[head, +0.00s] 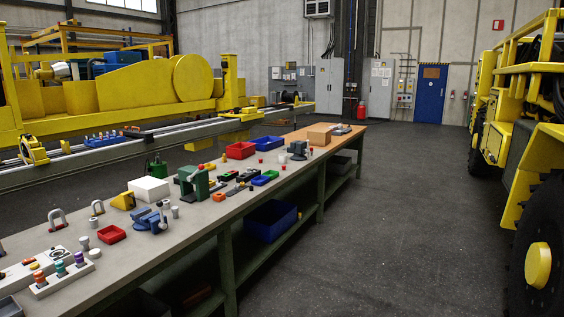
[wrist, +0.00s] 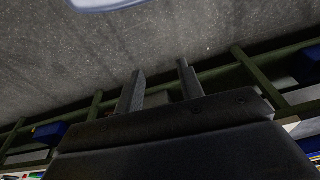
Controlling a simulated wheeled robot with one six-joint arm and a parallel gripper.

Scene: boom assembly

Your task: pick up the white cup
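No thing is clearly a white cup. Several small pale cylinders stand on the long workbench (head: 190,235) in the head view. One pale cylinder (head: 175,212) is by the blue vise, another (head: 85,243) is left of a red tray, and a small whitish one (head: 282,158) is farther back. They are too small to tell whether any is a cup. My gripper (wrist: 160,68) shows only in the wrist view. Its two fingers are apart with nothing between them, and grey floor and a green bench frame lie beyond.
A yellow vehicle (head: 530,130) is at right. The floor (head: 390,220) between is clear.

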